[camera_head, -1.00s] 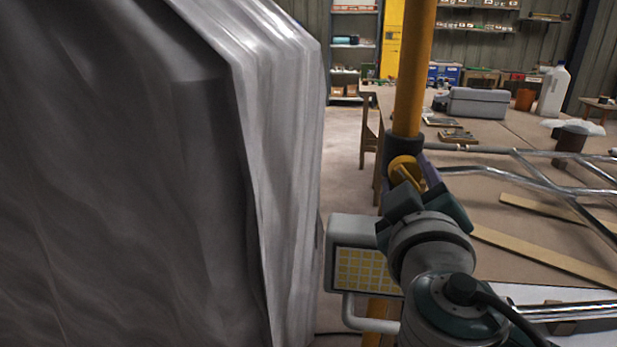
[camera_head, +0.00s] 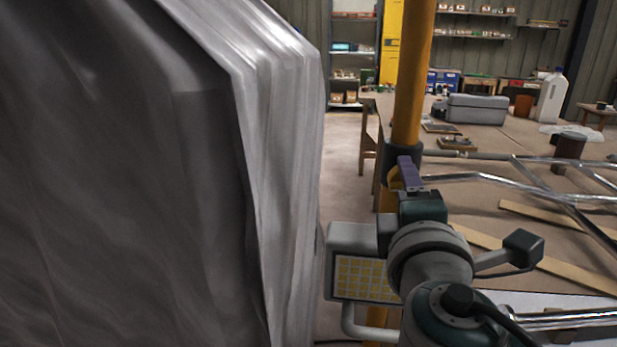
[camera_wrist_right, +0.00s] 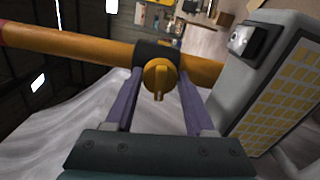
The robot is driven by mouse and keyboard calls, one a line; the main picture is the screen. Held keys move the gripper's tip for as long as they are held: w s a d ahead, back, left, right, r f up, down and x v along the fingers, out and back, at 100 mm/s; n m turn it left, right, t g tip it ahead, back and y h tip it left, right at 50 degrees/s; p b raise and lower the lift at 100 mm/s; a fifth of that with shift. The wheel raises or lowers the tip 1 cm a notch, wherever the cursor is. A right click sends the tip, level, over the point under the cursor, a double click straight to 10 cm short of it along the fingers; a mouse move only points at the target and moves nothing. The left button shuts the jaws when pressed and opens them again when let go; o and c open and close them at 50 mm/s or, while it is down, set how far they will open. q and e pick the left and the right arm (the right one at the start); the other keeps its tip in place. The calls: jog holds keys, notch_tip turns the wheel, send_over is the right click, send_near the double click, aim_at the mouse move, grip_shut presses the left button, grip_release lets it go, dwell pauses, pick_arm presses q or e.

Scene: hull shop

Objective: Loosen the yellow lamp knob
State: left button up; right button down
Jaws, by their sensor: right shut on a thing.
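The yellow lamp knob (camera_wrist_right: 158,76) sits on a black clamp collar (camera_wrist_right: 154,51) around a yellow pole (camera_wrist_right: 75,42). In the head view the knob (camera_head: 394,180) is mostly hidden behind a purple finger. My right gripper (camera_head: 403,178) is shut on the knob; in the right wrist view its purple fingers (camera_wrist_right: 157,88) stand on either side of it. The work lamp (camera_head: 355,238), a grey box with a yellow gridded face, hangs beside the pole below the collar. It also shows at right in the right wrist view (camera_wrist_right: 240,75). My left gripper is not in view.
A large grey sheet-covered shape (camera_head: 150,180) fills the left. A workbench (camera_head: 490,185) at right holds metal tubes (camera_head: 480,178), wooden strips (camera_head: 550,264), a grey case (camera_head: 476,109) and a white jug (camera_head: 552,97). Shelves (camera_head: 353,62) stand behind. Bare floor shows between sheet and bench.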

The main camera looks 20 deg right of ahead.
jog(key=shift+n+p, duration=0.5)
jog(key=shift+n, duration=1.7)
jog(key=shift+c, duration=1.3)
grip_release()
jog(key=shift+s, duration=0.1)
jog(key=v, duration=0.9)
jog(key=shift+s+a+b, duration=0.3)
